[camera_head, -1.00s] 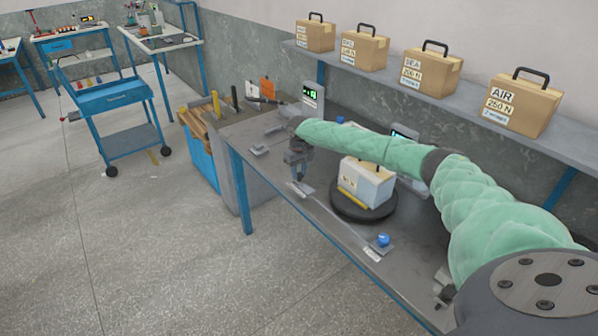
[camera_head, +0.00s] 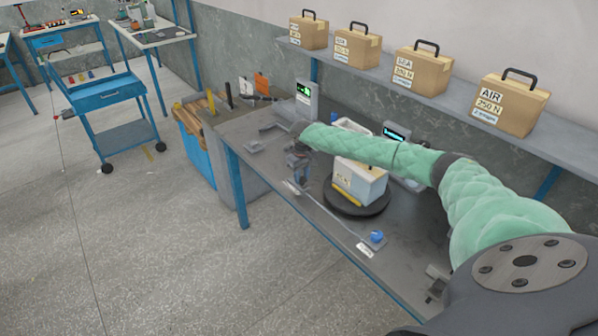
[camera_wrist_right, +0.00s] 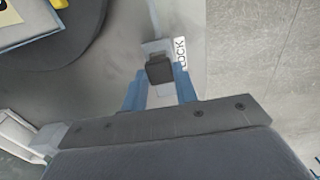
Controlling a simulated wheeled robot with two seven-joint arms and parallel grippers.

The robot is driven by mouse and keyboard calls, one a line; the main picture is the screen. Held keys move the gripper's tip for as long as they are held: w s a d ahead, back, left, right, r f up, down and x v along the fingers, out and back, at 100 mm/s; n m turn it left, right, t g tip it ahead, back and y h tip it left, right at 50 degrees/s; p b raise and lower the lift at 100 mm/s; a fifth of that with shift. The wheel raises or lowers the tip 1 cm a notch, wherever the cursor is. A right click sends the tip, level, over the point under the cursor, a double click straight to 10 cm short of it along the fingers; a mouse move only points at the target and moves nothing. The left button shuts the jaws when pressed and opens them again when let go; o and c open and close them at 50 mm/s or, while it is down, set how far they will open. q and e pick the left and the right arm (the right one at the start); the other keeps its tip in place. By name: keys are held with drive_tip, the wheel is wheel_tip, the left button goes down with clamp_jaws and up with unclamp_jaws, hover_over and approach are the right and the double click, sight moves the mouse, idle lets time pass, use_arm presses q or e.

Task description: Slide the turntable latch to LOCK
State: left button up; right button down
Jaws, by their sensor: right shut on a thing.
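The turntable (camera_head: 352,205) is a dark round disc on the grey workbench, with a tan-and-white box (camera_head: 358,182) standing on it. The latch shows as a thin light bar (camera_head: 330,217) along the bench's front side. A blue knob (camera_head: 376,237) with a white label stands at its right end. My right gripper (camera_head: 299,179) points down at the left end of the bar. In the right wrist view, its blue fingers (camera_wrist_right: 159,92) are shut on a dark block, the latch handle (camera_wrist_right: 160,70). The LOCK label (camera_wrist_right: 181,53) lies right beside that handle. My left gripper is out of view.
A device with a green-lit screen (camera_head: 306,100) and another display (camera_head: 394,136) stand at the bench's back. A wall shelf (camera_head: 440,100) above holds several boxes. A blue cart (camera_head: 105,95) stands on the floor at left. The front floor is clear.

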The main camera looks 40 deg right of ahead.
sight(303, 180)
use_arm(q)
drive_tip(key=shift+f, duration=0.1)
use_arm(e)
drive_tip(key=shift+s, duration=0.1)
drive_tip(key=c, duration=1.3)
unclamp_jaws()
drive_tip(key=shift+d, duration=0.1)
drive_tip(key=shift+o, duration=1.1)
drive_tip(key=shift+s+r, duration=0.15)
drive_tip(key=shift+s, duration=0.05)
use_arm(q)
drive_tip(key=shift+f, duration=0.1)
use_arm(e)
drive_tip(key=shift+w, duration=0.15)
drive_tip(key=shift+r+b, duration=0.3)
drive_tip(key=shift+r, duration=0.05)
wheel_tip(303, 180, up, 6)
drive_tip(key=shift+f+b, duration=0.2)
drive_tip(key=shift+b, duration=0.85)
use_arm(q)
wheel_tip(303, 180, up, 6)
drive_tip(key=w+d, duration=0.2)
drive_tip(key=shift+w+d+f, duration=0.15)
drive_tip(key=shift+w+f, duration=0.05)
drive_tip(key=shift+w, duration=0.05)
use_arm(e)
drive_tip(key=shift+r, duration=0.75)
